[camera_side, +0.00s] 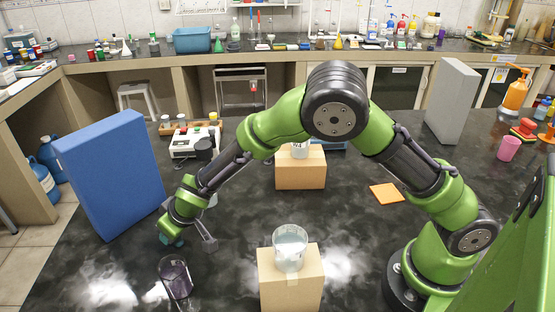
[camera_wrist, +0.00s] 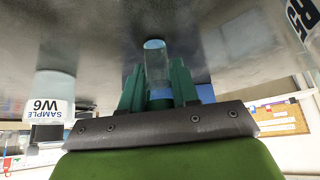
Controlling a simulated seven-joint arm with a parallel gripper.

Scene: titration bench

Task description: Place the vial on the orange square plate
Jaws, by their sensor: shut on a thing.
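The orange square plate (camera_side: 387,193) lies flat on the dark bench, right of centre in the side view and in front of my arm's base side. My gripper (camera_side: 171,239) is low over the left part of the bench, far from the plate. In the wrist view its green fingers (camera_wrist: 158,85) are shut on a clear vial (camera_wrist: 157,68) with a bluish tint. The vial cannot be made out in the side view.
A tall blue block (camera_side: 110,175) is to the left. A cardboard box (camera_side: 290,283) bears a clear beaker (camera_side: 290,250); another box (camera_side: 301,173) stands behind. A grey block (camera_side: 452,103) is beyond the plate.

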